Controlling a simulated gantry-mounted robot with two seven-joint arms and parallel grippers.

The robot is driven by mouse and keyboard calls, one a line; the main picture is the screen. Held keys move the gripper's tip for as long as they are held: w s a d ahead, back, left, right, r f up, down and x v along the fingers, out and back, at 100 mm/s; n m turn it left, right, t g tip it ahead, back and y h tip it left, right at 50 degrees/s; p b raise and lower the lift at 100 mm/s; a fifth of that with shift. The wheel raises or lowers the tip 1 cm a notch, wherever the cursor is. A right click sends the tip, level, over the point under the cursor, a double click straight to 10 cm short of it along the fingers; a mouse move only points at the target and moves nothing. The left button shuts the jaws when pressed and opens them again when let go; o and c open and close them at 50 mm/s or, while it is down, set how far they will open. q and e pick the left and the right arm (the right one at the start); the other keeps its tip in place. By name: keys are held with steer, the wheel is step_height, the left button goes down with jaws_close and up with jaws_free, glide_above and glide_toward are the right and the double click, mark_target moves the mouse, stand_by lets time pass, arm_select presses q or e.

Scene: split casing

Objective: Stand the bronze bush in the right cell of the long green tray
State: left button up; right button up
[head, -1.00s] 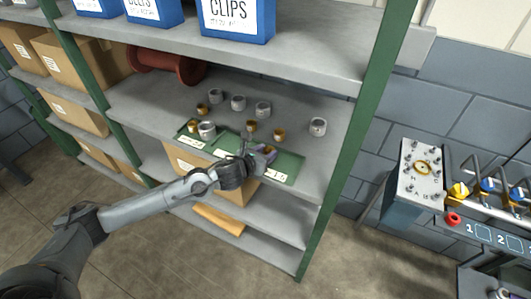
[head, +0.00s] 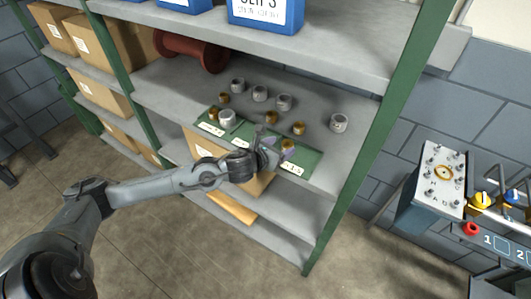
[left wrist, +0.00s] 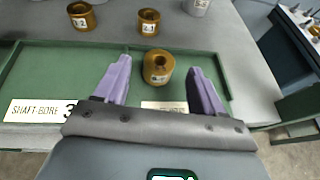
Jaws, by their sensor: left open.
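The long green tray (head: 310,160) lies on the middle shelf, and its right part fills the left wrist view (left wrist: 38,70). A bronze bush (left wrist: 158,66) stands upright in the right part of the tray, its bore facing up; it also shows in the head view (head: 289,144). My left gripper (left wrist: 160,85) is open, with one purple finger on each side of this bush and a visible gap to both. In the head view the left gripper (head: 278,148) partly hides the tray's middle. My right gripper is not in view.
Two bronze bushes (left wrist: 80,15) (left wrist: 148,20) and a grey bush (head: 339,122) stand behind the tray. More grey bushes (head: 260,94) stand further left. A bronze bush (head: 213,114) and a grey one (head: 227,117) are at the tray's left. A green post (head: 365,140) rises at right.

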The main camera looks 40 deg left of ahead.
arm_select(q)
steer(key=a+v, duration=0.1)
steer(key=v, duration=0.7)
steer(key=s+d+f+n+g, duration=0.3)
steer(key=s+d+f+n, duration=0.2)
steer(key=n, duration=0.6)
steer(key=s+d+f+n+g+h, duration=0.1)
steer(key=s+d+f+n+g, duration=0.2)
steer(key=s+n, duration=0.7)
steer(key=s+d+f+n+g, duration=0.4)
steer(key=s+d+f+n, duration=0.3)
steer(key=n, duration=0.4)
steer(key=shift+s+d+f+n+h, duration=0.3)
steer(key=shift+s+d+n, duration=0.1)
steer(key=shift+s+d, duration=0.3)
